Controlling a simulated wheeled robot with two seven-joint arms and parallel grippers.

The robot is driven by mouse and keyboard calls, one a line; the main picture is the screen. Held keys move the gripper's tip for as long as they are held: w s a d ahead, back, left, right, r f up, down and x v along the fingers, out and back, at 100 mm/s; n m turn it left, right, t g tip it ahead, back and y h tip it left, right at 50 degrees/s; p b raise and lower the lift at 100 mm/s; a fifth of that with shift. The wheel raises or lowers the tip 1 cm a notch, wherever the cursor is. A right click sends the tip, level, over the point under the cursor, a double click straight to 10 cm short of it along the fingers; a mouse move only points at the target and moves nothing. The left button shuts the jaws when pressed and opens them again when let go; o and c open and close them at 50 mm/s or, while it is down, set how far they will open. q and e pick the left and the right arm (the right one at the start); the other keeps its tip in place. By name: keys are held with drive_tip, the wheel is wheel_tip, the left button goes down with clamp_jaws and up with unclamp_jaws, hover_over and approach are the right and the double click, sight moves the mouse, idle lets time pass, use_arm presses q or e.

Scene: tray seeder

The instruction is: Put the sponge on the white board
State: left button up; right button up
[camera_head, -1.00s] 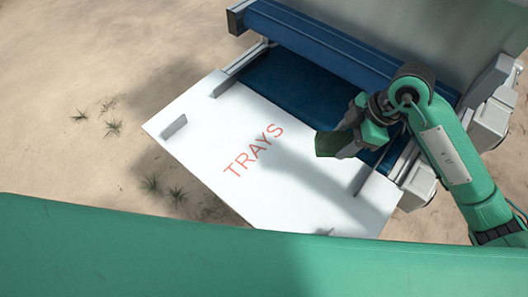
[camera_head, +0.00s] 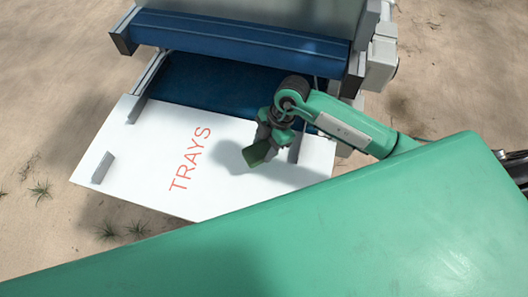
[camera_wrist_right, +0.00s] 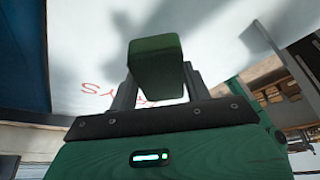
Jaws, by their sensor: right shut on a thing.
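The white board (camera_head: 140,185) carries the red word TRAYS and sticks out in front of the blue belt. The dark green sponge (camera_head: 257,153) is held by my right gripper (camera_head: 264,142) over the right part of the board. The sponge also shows in the right wrist view (camera_wrist_right: 156,68), between the two fingers, with the white board (camera_wrist_right: 215,40) behind it. A gap seems to remain between sponge and board, but its size is hard to tell. My left gripper is not in view.
The blue belt (camera_head: 205,85) and blue roller cover (camera_head: 235,37) of the machine lie behind the board. Small upright plates stand on the board, one at the left (camera_head: 102,167). Sandy ground lies around.

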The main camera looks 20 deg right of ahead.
sight(264, 155)
wheel_tip(264, 155, down, 6)
drive_tip(key=shift+r+p, duration=0.25)
drive_tip(key=shift+p, duration=0.1)
drive_tip(key=shift+f, duration=0.1)
drive_tip(key=shift+f, duration=0.1)
drive_tip(key=o, duration=0.9)
drive_tip(key=b+v, duration=0.2)
drive_tip(key=v, duration=1)
drive_tip(key=shift+b, duration=0.35)
